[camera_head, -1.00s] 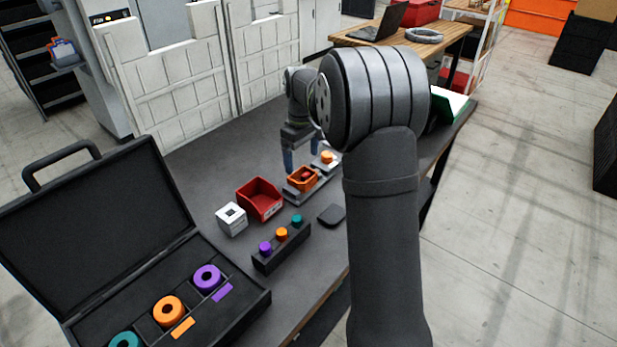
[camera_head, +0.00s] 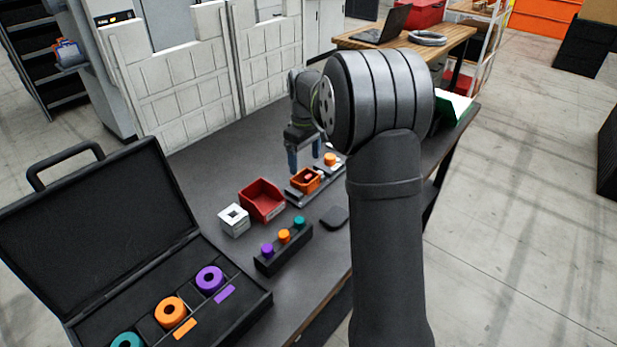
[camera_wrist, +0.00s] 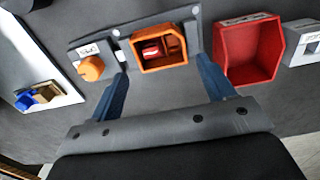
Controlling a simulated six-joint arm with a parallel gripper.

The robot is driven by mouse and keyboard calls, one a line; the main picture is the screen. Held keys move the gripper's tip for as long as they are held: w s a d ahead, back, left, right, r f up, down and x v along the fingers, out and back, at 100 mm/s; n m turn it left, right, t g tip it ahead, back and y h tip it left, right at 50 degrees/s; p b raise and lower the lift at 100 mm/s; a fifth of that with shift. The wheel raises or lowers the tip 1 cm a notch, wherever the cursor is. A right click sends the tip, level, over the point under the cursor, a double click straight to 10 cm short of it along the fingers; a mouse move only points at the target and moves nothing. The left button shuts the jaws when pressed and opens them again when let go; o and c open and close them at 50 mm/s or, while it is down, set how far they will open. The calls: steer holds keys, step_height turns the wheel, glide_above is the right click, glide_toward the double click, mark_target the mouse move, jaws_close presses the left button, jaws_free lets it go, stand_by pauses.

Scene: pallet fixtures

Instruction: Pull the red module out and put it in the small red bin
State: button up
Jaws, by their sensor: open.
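The red module (camera_wrist: 152,51) sits inside an orange open-topped holder (camera_wrist: 160,66) on a grey fixture plate. In the head view the holder (camera_head: 304,187) stands near the table's middle, with a small red patch inside. The small red bin (camera_wrist: 231,55) is empty and lies just right of the holder in the wrist view; it also shows in the head view (camera_head: 262,203). My gripper (camera_wrist: 163,68) is open and empty. Its two blue fingers reach to either side of the holder in the wrist view, apart from the module. The fingers also show in the head view (camera_head: 304,158).
An orange knob (camera_wrist: 91,68) is on the fixture plate, left of the holder. A white block (camera_head: 233,219) with a square hole stands beside the bin. A dark rack (camera_head: 284,250) with coloured knobs and an open black case (camera_head: 110,235) are nearer. A dark pad (camera_head: 333,217) lies right.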

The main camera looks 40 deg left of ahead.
mark_target(309, 176)
steer(key=shift+w+r+n, duration=0.1)
steer(key=shift+r+n, duration=0.35)
steer(key=shift+n, duration=0.25)
steer(key=c, duration=0.7)
steer(key=r+n, duration=0.3)
steer(key=n, duration=0.1)
steer(key=r+n, duration=0.3)
steer(key=n, duration=0.2)
steer(key=w+r+n, duration=0.1)
steer(key=r+n, duration=0.2)
steer(key=n, duration=0.2)
steer(key=c, duration=0.4)
step_height(309, 176, down, 16)
steer(key=n, duration=0.2)
steer(key=shift+w+f+n, duration=0.1)
steer(key=shift+n, duration=0.2)
jaws_close()
